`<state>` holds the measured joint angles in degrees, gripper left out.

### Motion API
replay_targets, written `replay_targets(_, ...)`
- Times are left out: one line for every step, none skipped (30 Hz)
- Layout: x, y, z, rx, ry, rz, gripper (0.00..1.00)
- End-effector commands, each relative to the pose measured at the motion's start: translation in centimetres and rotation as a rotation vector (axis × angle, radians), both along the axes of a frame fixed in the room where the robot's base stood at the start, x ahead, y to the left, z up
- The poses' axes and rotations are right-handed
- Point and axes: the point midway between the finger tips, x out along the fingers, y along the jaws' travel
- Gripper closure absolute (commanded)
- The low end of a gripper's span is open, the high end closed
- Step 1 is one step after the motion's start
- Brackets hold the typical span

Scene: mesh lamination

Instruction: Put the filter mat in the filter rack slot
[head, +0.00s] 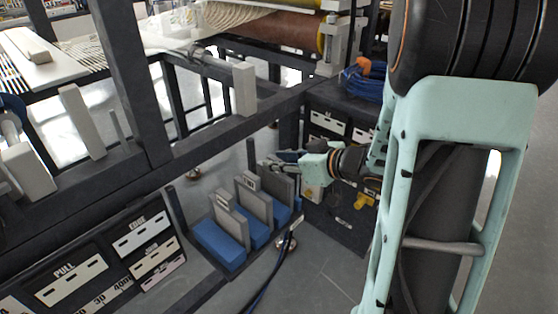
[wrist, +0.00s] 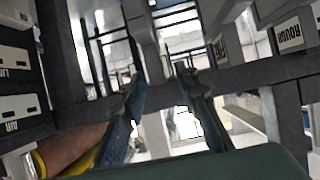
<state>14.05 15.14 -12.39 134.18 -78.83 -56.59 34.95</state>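The filter rack (head: 262,205) stands low on the floor in the head view, with upright grey plates and blue slabs (head: 218,245) side by side. Two grey plates carry small white labels. In the wrist view a plate labelled ROUGH (wrist: 290,36) and another label (wrist: 220,46) show at upper right. I cannot tell which piece, if any, is the filter mat. My gripper (head: 278,161) is just above the back right end of the rack. In the wrist view its fingers (wrist: 160,85) are apart, with nothing seen held between them.
A dark cabinet with labelled drawers (head: 330,125) stands close to the right of my gripper. A dark frame beam (head: 235,130) runs behind the rack. A blue coil (head: 365,82) lies on the cabinet. A black cable (head: 272,270) passes in front of the rack. Open grey floor lies at lower right.

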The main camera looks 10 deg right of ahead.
Motion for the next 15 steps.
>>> replay_targets(-0.1,-0.1,0.4,0.000,-0.002,0.000,0.72)
replay_targets(-0.3,-0.3,0.6,-0.001,-0.001,-0.001,0.72)
replay_targets(-0.7,-0.7,0.8,-0.001,-0.001,-0.004,0.72)
replay_targets(-1.0,-0.9,1.1,0.000,-0.001,-0.004,0.72)
replay_targets(-1.4,-1.2,1.4,-0.001,-0.002,-0.004,0.72)
replay_targets(-2.0,-1.7,1.8,0.000,-0.002,-0.005,0.72)
replay_targets(-2.5,-2.0,2.1,0.000,-0.001,-0.006,0.72)
replay_targets(-2.9,-2.4,2.4,0.000,-0.002,-0.005,0.72)
replay_targets(-3.6,-2.9,2.9,-0.001,-0.002,-0.006,0.72)
replay_targets(-4.1,-3.2,3.1,0.000,-0.001,-0.006,0.72)
replay_targets(-4.6,-3.5,3.4,0.000,-0.001,-0.005,0.72)
replay_targets(-5.2,-4.0,3.8,-0.001,-0.002,-0.006,0.72)
replay_targets(-5.7,-4.3,4.0,-0.001,-0.001,-0.005,0.72)
replay_targets(-6.1,-4.7,4.3,0.000,-0.002,-0.005,0.72)
replay_targets(-6.6,-5.0,4.5,0.000,-0.001,-0.004,0.72)
